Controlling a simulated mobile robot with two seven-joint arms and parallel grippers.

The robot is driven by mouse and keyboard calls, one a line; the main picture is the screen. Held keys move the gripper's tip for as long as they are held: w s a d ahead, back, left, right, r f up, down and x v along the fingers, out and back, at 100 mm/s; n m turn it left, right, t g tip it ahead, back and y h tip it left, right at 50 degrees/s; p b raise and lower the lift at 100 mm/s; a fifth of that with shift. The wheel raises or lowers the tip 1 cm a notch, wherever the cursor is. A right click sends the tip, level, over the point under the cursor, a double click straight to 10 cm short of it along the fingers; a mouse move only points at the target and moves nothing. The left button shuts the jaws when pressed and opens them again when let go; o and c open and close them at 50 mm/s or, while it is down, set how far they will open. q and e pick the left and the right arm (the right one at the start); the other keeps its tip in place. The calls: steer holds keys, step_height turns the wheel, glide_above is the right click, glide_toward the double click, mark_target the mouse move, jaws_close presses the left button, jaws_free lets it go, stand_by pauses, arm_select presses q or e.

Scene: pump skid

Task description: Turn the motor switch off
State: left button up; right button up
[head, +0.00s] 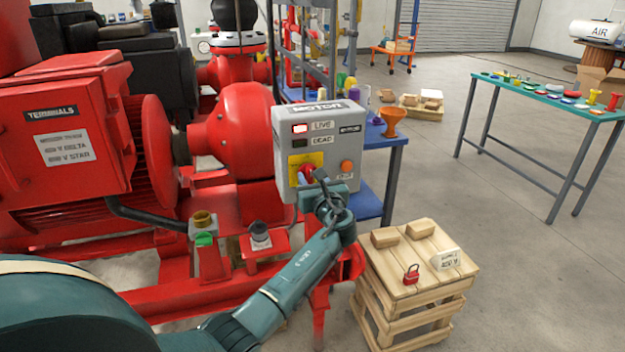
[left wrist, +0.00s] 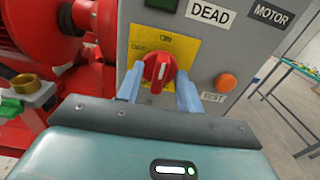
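The grey motor box (head: 320,150) stands beside the red pump, with its LIVE lamp (head: 300,128) lit red and its DEAD lamp (head: 300,143) dark. The red rotary switch (left wrist: 158,72) sits on a yellow plate (left wrist: 178,46) with ON at the top and OFF at the left. Its handle stands about upright, towards ON. My left gripper (left wrist: 160,88) is at the switch, one blue finger on each side of the knob. The fingers look apart, wider than the handle; contact is unclear. In the head view my wrist partly hides the switch. My right gripper is not in view.
An orange TEST button (left wrist: 225,83) is close right of my fingers. Below the box, a wooden crate (head: 410,290) carries a red padlock (head: 411,273) and a white tag (head: 446,260). A blue table (head: 395,160) stands behind the box. Open floor lies to the right.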

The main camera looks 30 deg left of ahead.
arm_select(q)
steer(key=shift+c, duration=0.3)
jaws_close()
